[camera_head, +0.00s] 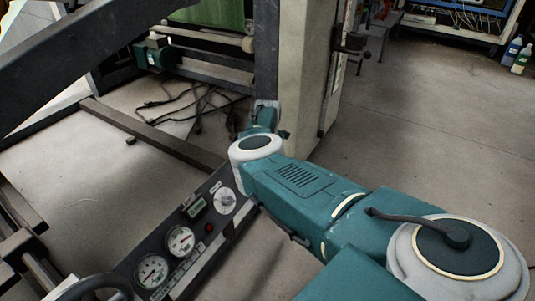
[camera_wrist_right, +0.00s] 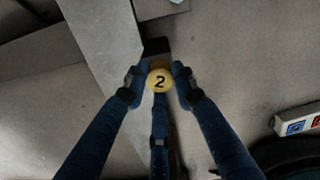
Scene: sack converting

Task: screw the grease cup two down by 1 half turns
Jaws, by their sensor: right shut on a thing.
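What the cup is mounted on is mostly hidden behind the cap and fingers. In the head view my right arm reaches from the lower right toward the machine's upright, and the cup cannot be made out there. My left gripper is not in view.
A pale machine column (camera_head: 312,75) rises just beyond the arm's far end. Loose cables (camera_head: 200,103) lie on the floor under the machine. Open floor (camera_head: 430,130) lies to the right.

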